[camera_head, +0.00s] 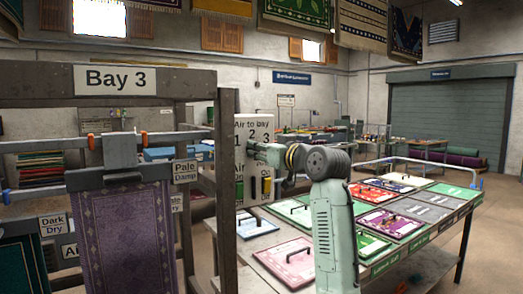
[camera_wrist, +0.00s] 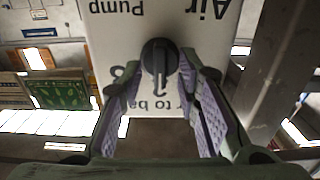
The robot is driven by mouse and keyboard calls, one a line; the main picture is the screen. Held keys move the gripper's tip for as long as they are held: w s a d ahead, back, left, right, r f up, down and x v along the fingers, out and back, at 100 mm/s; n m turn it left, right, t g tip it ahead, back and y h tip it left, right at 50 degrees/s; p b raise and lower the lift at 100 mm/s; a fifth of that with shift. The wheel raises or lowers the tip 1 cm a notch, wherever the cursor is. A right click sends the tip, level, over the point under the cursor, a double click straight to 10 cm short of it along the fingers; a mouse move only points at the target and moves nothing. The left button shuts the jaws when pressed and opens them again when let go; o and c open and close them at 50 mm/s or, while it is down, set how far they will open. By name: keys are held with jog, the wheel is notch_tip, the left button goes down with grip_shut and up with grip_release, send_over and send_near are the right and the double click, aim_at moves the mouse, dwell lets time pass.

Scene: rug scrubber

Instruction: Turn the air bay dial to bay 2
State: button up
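The air bay dial (camera_wrist: 159,56) is a dark round knob with a raised bar, on a white panel (camera_wrist: 112,38). In the wrist view the panel appears upside down, with "Air", "Pump" and part of "to bay" readable. The bar lies along the picture's vertical, in line with a numeral that looks like 2; I cannot tell which end is the pointer. My gripper (camera_wrist: 160,68) is open, with one purple-padded finger on each side of the dial. No clear contact shows. In the head view my gripper (camera_head: 262,153) is at the panel (camera_head: 254,122) and hides the dial.
A dark frame marked "Bay 3" (camera_head: 115,80) stands at left, with a purple rug (camera_head: 125,235) hanging in it. A frame post (camera_head: 228,180) is close left of the panel. A table of coloured rug samples (camera_head: 390,222) stands right of my arm.

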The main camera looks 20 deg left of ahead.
jog(key=v, duration=1.2)
